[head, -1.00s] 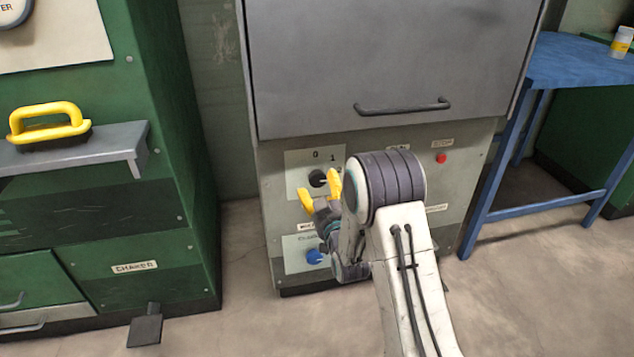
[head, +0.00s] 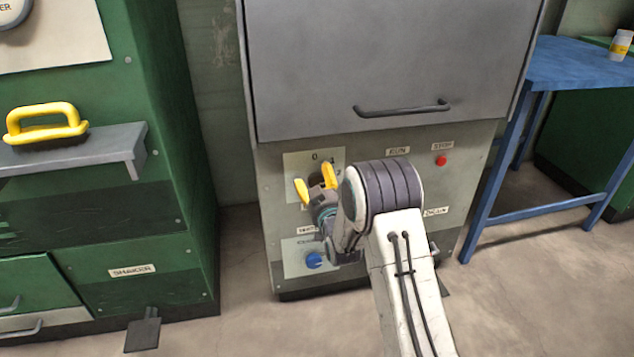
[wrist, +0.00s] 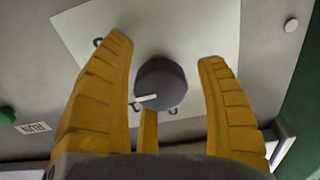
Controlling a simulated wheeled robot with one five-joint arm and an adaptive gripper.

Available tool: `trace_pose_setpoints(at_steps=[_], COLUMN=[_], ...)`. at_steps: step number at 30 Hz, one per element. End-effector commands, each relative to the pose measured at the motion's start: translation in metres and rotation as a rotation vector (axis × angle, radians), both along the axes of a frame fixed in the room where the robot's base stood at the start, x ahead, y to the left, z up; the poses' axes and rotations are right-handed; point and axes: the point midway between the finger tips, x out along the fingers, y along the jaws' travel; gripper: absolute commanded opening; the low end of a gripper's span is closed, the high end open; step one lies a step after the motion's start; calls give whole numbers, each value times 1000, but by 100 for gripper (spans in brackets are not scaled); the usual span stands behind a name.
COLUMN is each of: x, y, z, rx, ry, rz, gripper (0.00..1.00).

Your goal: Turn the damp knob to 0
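The dark round knob (wrist: 160,75) sits on a pale plate (wrist: 215,25) between my gripper's fingers in the wrist view, apart from both side fingers. Its white pointer lies toward the lower left, close to a small mark that looks like 1. In the head view the knob is mostly hidden by my gripper (head: 316,183); 0 shows above it on the plate (head: 294,165), with 1 and 2 to the right. My gripper, with yellow fingers, is open (wrist: 170,90) around the knob. The plate's name label is too covered to read.
A blue knob (head: 314,260) is on a lower plate, just below my gripper. A red button (head: 441,160) is at the right of the panel. A grey door with a dark handle (head: 402,108) is above. A green cabinet (head: 150,100) stands left, a blue table (head: 575,65) right.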

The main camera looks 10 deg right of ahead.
Motion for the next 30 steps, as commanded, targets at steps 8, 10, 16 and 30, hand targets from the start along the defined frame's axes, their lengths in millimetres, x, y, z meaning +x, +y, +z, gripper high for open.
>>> trace_pose_setpoints(at_steps=[8, 10, 16, 30], x=[0, 0, 0, 0], y=[0, 0, 0, 0], z=[0, 0, -1, -2], rx=[0, 0, 0, -47], ry=[0, 1, 2, 6], rz=[0, 0, 0, 0], gripper=[41, 34, 17, 12])
